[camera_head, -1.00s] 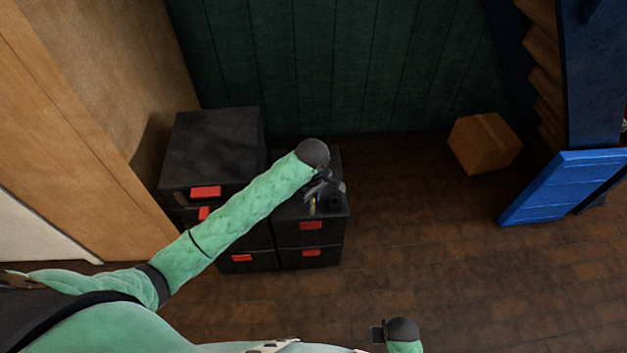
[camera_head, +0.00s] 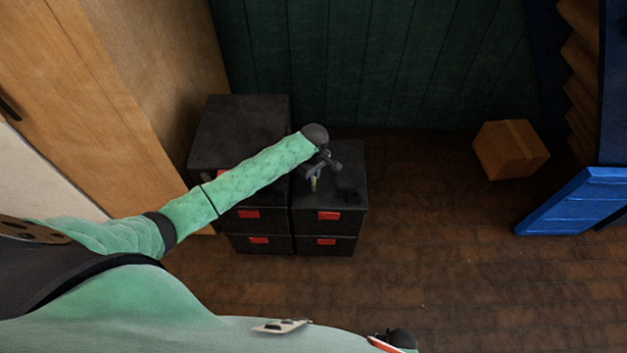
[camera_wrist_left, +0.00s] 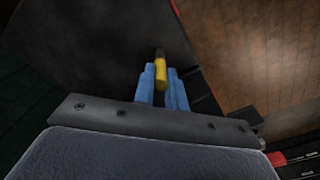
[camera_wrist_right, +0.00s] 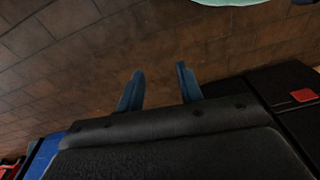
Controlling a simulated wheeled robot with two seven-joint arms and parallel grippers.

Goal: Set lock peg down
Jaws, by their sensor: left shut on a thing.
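The lock peg (camera_wrist_left: 160,72), yellow with a dark end, is pinched between the blue fingers of my left gripper (camera_wrist_left: 161,80) in the left wrist view. I cannot tell whether the peg touches the top. My right gripper (camera_wrist_right: 160,85) is open and empty in the right wrist view, with floor behind its fingers.
A taller black cabinet (camera_head: 240,125) with red handles stands left of the low one. A small dark item (camera_head: 347,194) seems to lie on the low top. A cardboard box (camera_head: 510,150) and a blue structure (camera_head: 570,205) are at right. Floor between is clear.

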